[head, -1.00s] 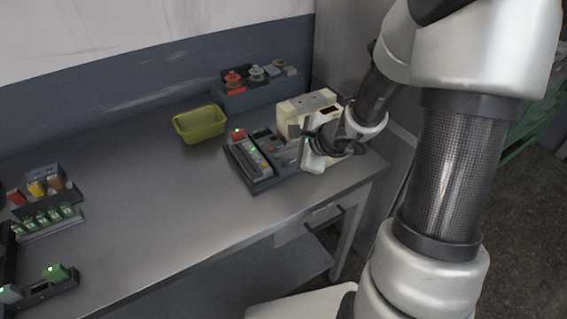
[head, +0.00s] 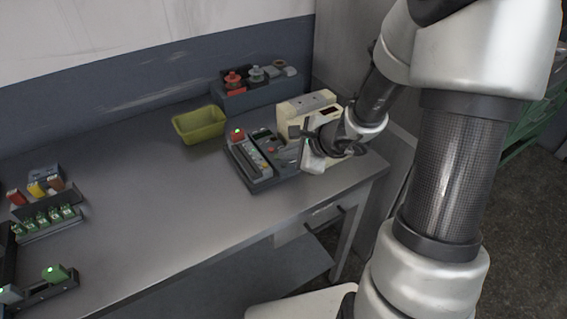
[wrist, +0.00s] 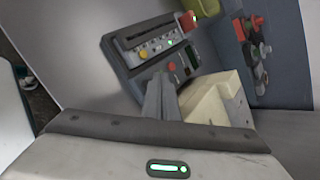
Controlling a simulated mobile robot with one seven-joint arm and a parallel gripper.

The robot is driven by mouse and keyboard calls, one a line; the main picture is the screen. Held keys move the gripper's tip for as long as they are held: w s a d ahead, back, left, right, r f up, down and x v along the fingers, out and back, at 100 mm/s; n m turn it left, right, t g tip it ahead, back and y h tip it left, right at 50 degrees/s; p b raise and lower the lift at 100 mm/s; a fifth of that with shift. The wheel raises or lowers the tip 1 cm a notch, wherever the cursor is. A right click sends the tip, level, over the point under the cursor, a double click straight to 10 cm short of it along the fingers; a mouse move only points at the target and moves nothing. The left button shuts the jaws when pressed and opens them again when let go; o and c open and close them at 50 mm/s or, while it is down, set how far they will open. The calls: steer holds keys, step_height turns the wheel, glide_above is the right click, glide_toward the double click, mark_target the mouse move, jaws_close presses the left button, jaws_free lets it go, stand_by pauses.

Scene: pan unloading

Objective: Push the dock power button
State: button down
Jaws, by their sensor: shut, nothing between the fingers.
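The dock (head: 262,180) is a dark box with a sloped panel near the right end of the bench. In the wrist view the dock (wrist: 125,58) shows a slotted strip, a yellow button (wrist: 143,54), a red button (wrist: 172,67), a green light and a small screen. Which button is the power button I cannot tell for sure. My gripper (wrist: 160,80) is shut and empty, its fingers pointing at the panel near the red button. The fingers cover part of the dock's edge; contact cannot be told. In the head view my gripper (head: 305,148) is at the dock's right side.
A cream machine (head: 305,108) stands right behind the dock, close to my gripper. A yellow bin (head: 200,127) and a rack of spools (head: 255,92) stand farther back. Racks with small coloured parts (head: 45,215) are at the left. The middle of the bench (head: 150,200) is clear.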

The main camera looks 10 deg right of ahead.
mark_target(287, 168)
steer(key=shift+f+b, duration=0.2)
steer(key=shift+b, duration=0.1)
stand_by(0.4)
steer(key=shift+f+b, duration=0.35)
steer(key=shift+b, duration=0.1)
steer(key=shift+f+b, duration=0.4)
steer(key=shift+b, duration=0.2)
stand_by(0.6)
steer(key=shift+r, duration=0.1)
steer(key=shift+r+p, duration=0.65)
steer(key=shift+r, duration=0.2)
steer(key=shift+r+p, duration=2.4)
steer(key=shift+r, duration=0.6)
